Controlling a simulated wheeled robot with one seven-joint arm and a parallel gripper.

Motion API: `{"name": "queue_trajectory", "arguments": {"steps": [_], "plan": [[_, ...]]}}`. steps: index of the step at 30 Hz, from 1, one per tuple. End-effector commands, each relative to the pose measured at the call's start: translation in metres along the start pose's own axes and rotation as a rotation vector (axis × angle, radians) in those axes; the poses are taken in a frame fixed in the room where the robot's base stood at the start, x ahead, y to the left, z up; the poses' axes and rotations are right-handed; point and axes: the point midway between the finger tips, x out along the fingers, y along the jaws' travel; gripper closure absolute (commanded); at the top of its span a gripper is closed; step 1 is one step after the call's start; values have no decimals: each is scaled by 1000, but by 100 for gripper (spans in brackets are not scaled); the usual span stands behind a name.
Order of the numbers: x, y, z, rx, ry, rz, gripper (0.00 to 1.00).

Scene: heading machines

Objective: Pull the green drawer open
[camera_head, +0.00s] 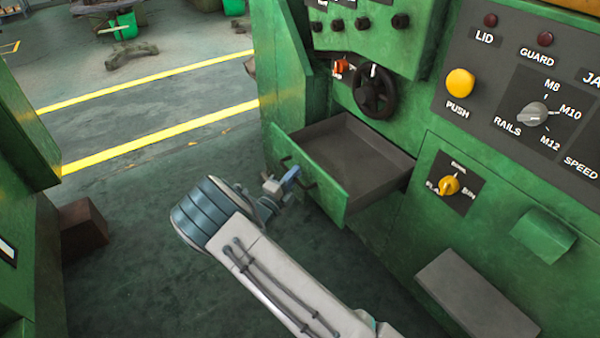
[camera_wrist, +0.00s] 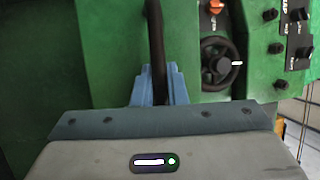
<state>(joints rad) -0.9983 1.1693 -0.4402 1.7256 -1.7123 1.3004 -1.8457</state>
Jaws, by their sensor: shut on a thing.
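The green drawer (camera_head: 318,177) stands pulled out of the green machine, and its grey, empty inside shows in the head view. Its dark bar handle (camera_head: 308,181) runs along the green front. My gripper (camera_head: 290,176) is at the drawer front, with its blue fingers on the handle. In the wrist view the blue fingers (camera_wrist: 154,88) are shut around the dark handle (camera_wrist: 156,45), which stands upright in that picture. The fingertips are partly hidden behind my gripper's body.
Above the drawer are a black handwheel (camera_head: 374,91) and an orange switch (camera_head: 341,67). To the right are a yellow knob (camera_head: 449,185), a control panel (camera_head: 500,75) and a grey ledge (camera_head: 478,296). A brown block (camera_head: 82,227) lies at the left. Open floor lies in front of the drawer.

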Motion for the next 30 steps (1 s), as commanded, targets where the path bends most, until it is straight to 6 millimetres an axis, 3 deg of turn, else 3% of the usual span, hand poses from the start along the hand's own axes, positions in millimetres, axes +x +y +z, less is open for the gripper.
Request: {"name": "queue_trajectory", "arguments": {"steps": [4, 5, 7, 19, 23, 30], "plan": [[0, 2, -1, -1, 1, 4, 100], [0, 2, -1, -1, 1, 4, 85], [0, 2, 0, -1, 1, 3, 66], [-8, 0, 1, 0, -3, 2, 66], [-29, -1, 1, -2, -4, 2, 66], [-85, 0, 1, -2, -5, 3, 66]]}}
